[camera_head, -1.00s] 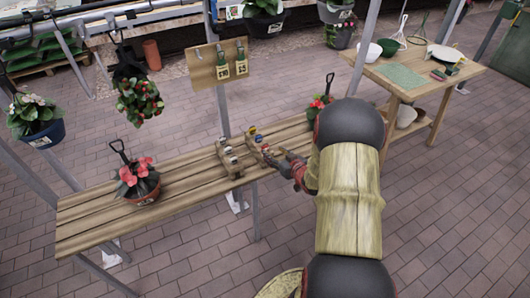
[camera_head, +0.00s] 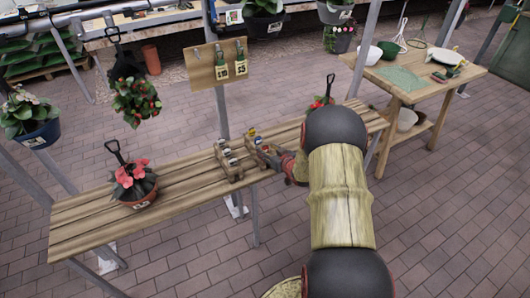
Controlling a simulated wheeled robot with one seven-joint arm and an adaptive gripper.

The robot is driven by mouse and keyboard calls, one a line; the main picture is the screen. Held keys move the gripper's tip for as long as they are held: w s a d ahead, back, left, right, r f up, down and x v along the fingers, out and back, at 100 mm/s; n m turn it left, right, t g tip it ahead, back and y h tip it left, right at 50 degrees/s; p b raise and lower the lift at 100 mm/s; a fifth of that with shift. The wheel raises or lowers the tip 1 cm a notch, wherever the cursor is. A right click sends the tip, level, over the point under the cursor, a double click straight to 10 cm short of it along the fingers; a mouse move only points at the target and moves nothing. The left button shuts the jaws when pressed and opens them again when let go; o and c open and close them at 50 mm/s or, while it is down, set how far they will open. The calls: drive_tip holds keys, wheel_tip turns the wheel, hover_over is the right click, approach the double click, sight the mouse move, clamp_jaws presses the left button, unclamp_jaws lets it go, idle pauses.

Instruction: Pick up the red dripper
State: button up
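Two small wooden holders stand on the slatted bench: a left holder (camera_head: 229,161) and a right holder (camera_head: 253,150). They carry small coloured items, with yellow and blue spots on the right one. I cannot make out for sure which item is the red dripper; the items are tiny and partly hidden by my gripper. My gripper (camera_head: 270,154) is low over the bench, at the right side of the right holder. My arm hides part of it. Its fingers are too small and dark to show whether they are open or shut, or whether they touch anything.
The bench (camera_head: 90,218) also bears a pink-flowered pot (camera_head: 138,190) at left and a red-flowered plant (camera_head: 318,106) beyond my arm. A sign board (camera_head: 219,68) rises behind the holders. Hanging pots are at left. A side table (camera_head: 420,93) stands right. The bench's left part is mostly clear.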

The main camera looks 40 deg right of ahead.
drive_tip(key=c, duration=0.6)
drive_tip(key=shift+c, duration=0.5)
wheel_tip(320, 180, up, 10)
drive_tip(key=p, duration=0.4)
